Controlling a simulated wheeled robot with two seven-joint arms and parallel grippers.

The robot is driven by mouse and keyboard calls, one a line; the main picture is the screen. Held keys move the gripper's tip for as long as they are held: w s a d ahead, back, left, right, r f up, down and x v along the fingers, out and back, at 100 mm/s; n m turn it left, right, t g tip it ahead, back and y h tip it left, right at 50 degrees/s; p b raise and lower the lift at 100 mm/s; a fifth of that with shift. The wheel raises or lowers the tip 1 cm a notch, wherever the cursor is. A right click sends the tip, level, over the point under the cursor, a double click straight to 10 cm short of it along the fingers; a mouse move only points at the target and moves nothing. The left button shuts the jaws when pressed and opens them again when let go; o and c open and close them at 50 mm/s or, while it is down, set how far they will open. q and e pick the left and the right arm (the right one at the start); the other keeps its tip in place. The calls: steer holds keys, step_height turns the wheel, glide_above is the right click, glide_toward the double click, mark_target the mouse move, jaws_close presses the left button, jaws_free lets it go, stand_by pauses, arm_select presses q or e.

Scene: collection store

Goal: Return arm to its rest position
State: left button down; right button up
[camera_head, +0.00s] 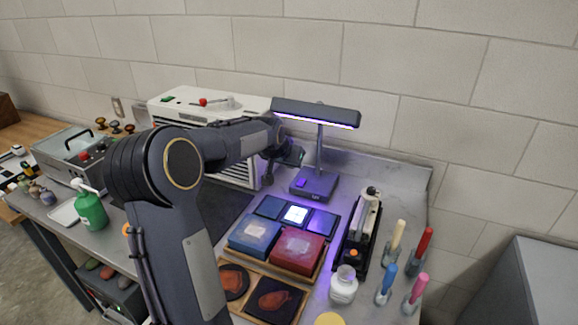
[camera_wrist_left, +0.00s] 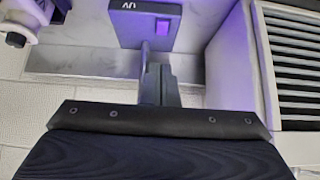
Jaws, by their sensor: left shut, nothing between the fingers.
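My left arm rises across the middle of the head view and reaches right, toward the UV lamp. My left gripper (camera_head: 270,174) points down between the vented white box (camera_head: 205,105) and the lamp. Its fingers are shut and empty; they also show in the left wrist view (camera_wrist_left: 160,86), close to the lamp's stem in the picture. I cannot tell whether they touch it. The UV lamp has a dark hood (camera_head: 318,113) with a lit purple strip and a dark base (camera_head: 314,184); the base also shows in the wrist view (camera_wrist_left: 146,22). My right gripper is not in view.
Blue (camera_head: 254,236) and red (camera_head: 297,249) boxes stand in front of the lamp. A microscope-like device (camera_head: 366,222), a white bottle (camera_head: 343,286) and several coloured-handled tools stand right. A green bottle (camera_head: 90,210) stands left. A block wall (camera_head: 340,50) closes the back.

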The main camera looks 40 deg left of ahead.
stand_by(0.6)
arm_select(q)
steer(key=s+d+r+h, duration=0.2)
steer(key=s+d+r, duration=0.2)
steer(key=s+d, duration=1)
steer(key=s+d+f+g+h, duration=0.1)
steer(key=s+d+f+h, duration=0.1)
steer(key=s+d, duration=0.5)
steer(key=s+d+f+m+h, duration=0.1)
steer(key=s+d+f, duration=0.3)
steer(key=s+d, duration=0.4)
steer(key=shift+s+f+m+g+h, duration=0.25)
steer(key=shift+s+g+h, duration=0.2)
steer(key=shift+s, duration=0.35)
steer(key=shift+r, duration=0.1)
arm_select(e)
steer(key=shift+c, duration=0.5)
arm_select(q)
steer(key=shift+a, duration=0.1)
